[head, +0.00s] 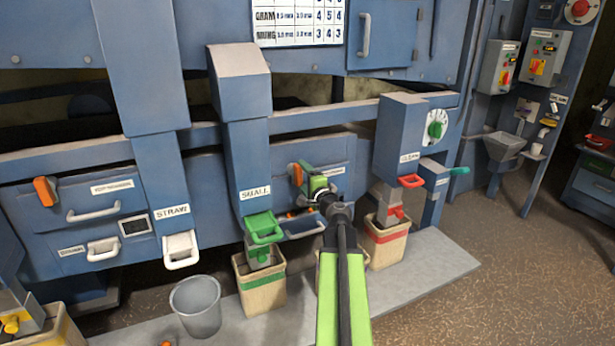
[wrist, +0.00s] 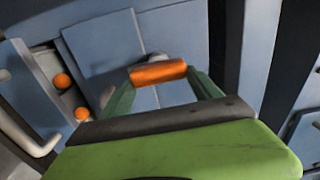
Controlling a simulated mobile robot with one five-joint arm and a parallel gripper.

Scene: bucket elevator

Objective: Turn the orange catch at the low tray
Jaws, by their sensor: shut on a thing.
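An orange catch (head: 297,174) sits on the blue front panel right of the SMALL chute. It also shows as a short orange bar in the wrist view (wrist: 158,73). My gripper (head: 309,181) is at this catch, with its green fingers on either side of the bar and shut on it. The bar lies nearly level in the wrist view. My gripper hides part of the panel behind it. A tray front with a pale handle (head: 303,229) is just below, partly behind my arm.
Another orange catch (head: 45,191) is at the far left by a drawer. A green-handled chute (head: 263,229) stands left of my arm, and a red-handled one (head: 411,181) right. Small orange knobs (wrist: 62,81) are near my gripper. A grey bucket (head: 197,306) stands on the floor slab.

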